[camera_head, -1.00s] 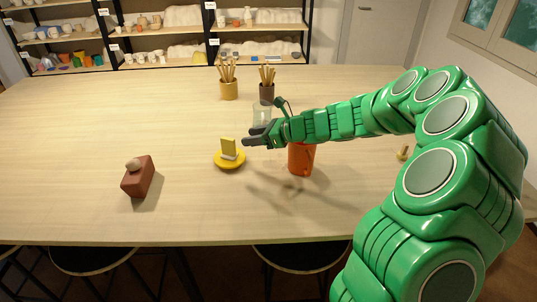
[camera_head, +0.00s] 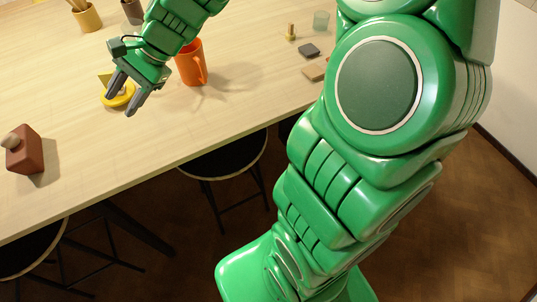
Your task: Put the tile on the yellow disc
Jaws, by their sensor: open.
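The yellow disc (camera_head: 126,92) lies on the table, partly hidden behind my gripper. A thin yellow piece (camera_head: 104,78), which looks like an upright tile, shows at the disc's far left edge. My gripper hides much of it, so I cannot tell exactly how it rests. My gripper (camera_head: 122,101) is open, its two dark fingers apart and pointing down to the lower left. It overlaps the disc in the picture. I see nothing between the fingers except part of the disc and table behind them.
An orange mug (camera_head: 189,64) stands just right of my gripper. A red-brown block with a round knob (camera_head: 27,155) sits at the left. A dark square (camera_head: 309,50), a tan flat piece (camera_head: 315,71), a small wooden-based piece (camera_head: 291,33) and a glass (camera_head: 321,20) are farther right.

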